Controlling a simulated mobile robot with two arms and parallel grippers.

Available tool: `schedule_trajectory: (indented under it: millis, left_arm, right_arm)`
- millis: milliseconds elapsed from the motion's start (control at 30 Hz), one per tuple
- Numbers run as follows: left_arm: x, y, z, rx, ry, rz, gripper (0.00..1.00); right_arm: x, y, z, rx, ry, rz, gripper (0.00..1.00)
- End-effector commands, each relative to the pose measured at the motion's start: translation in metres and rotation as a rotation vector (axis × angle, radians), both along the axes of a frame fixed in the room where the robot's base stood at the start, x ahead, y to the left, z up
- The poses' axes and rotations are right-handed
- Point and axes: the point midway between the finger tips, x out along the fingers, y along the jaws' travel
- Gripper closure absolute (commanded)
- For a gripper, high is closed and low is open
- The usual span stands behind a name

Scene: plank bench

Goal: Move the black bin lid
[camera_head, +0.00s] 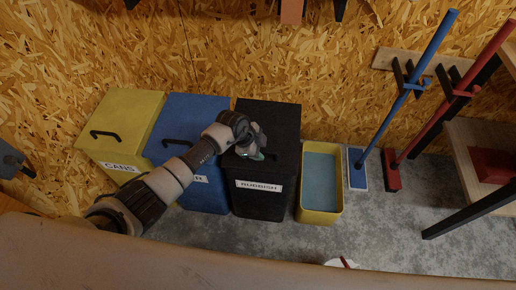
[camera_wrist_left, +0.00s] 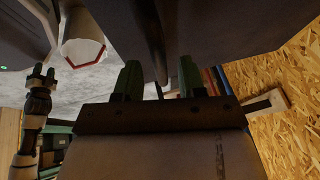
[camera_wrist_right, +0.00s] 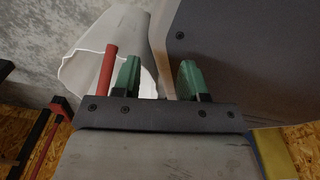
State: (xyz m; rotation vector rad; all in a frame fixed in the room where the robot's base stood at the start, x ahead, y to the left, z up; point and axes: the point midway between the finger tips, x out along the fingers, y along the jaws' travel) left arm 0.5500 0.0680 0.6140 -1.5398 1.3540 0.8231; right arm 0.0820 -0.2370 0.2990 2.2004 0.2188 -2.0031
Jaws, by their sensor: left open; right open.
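The black bin lid (camera_head: 280,117) sits on the black bin (camera_head: 258,205) labelled RUBBISH, right of the blue bin. My left gripper (camera_head: 253,143) is over the lid's front left part and hides its handle in the head view. In the left wrist view the open left fingers (camera_wrist_left: 158,82) have a dark bar between them, which looks like the lid handle; I cannot tell whether they touch it. My right gripper (camera_wrist_right: 159,80) is open and empty in the right wrist view, and outside the head view.
A yellow bin (camera_head: 118,125) and a blue bin (camera_head: 195,115) stand to the left. A yellow tub (camera_head: 321,216) stands close right of the black bin. Blue and red brooms (camera_head: 408,95) lean farther right. A white bucket (camera_wrist_right: 140,85) with a red stick is near my right gripper.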

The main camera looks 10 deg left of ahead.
Motion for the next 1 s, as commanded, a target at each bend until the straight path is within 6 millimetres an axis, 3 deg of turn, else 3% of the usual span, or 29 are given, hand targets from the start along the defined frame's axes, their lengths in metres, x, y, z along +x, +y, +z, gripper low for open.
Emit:
schedule_trajectory:
  millis: [100,367,733,1000]
  left_arm:
    - [0.000,0.000,0.000,0.000,0.000,0.000,0.63]
    - [0.000,0.000,0.000,0.000,0.000,0.000,1.00]
    - [0.001,0.000,0.007,0.000,0.016,0.000,1.00]
    - [0.014,0.001,0.044,0.001,0.136,0.001,1.00]
  right_arm:
    - [0.000,0.001,0.000,0.001,0.000,-0.001,0.57]
    - [-0.001,0.003,0.000,0.004,0.002,-0.002,0.57]
    - [-0.001,0.003,0.005,0.004,0.003,-0.001,0.57]
    - [-0.001,0.003,0.027,0.004,0.003,-0.001,0.57]
